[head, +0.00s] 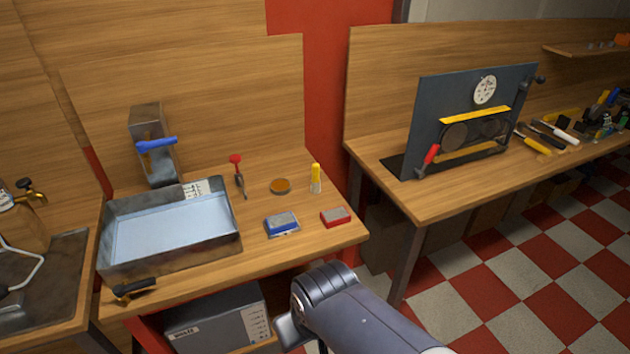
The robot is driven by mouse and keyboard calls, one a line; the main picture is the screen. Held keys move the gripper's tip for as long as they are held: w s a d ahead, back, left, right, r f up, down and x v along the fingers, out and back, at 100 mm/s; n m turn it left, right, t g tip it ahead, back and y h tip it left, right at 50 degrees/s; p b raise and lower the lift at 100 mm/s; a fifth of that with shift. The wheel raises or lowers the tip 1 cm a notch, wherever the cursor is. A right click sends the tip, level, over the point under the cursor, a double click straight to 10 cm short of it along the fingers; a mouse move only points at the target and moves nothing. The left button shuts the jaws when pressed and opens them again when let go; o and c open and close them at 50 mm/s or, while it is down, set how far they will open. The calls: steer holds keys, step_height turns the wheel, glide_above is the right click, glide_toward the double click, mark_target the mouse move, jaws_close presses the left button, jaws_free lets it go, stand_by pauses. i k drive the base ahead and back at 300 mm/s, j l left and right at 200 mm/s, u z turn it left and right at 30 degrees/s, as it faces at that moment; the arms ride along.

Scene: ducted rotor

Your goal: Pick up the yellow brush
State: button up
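The yellow brush (316,178) stands upright near the right edge of the left wooden bench (325,240), its yellow part up and a pale part at the bottom. Nothing touches it. A grey link of my arm shows at the bottom middle, in front of the bench and well short of the brush. The fingers of my gripper do not show, so its opening is hidden.
A metal tray (225,212) fills the bench's left half. Near the brush lie an amber disc (280,186), a blue block (282,223), a red block (336,216) and a red-knobbed tool (237,172). A second bench (440,200) with a dark panel (430,110) stands right.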

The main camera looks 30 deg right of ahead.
mark_target(315, 187)
steer(key=i+l+z, duration=0.3)
steer(key=i+l, duration=0.2)
steer(key=i+l+z, duration=0.3)
steer(key=i+l, duration=0.25)
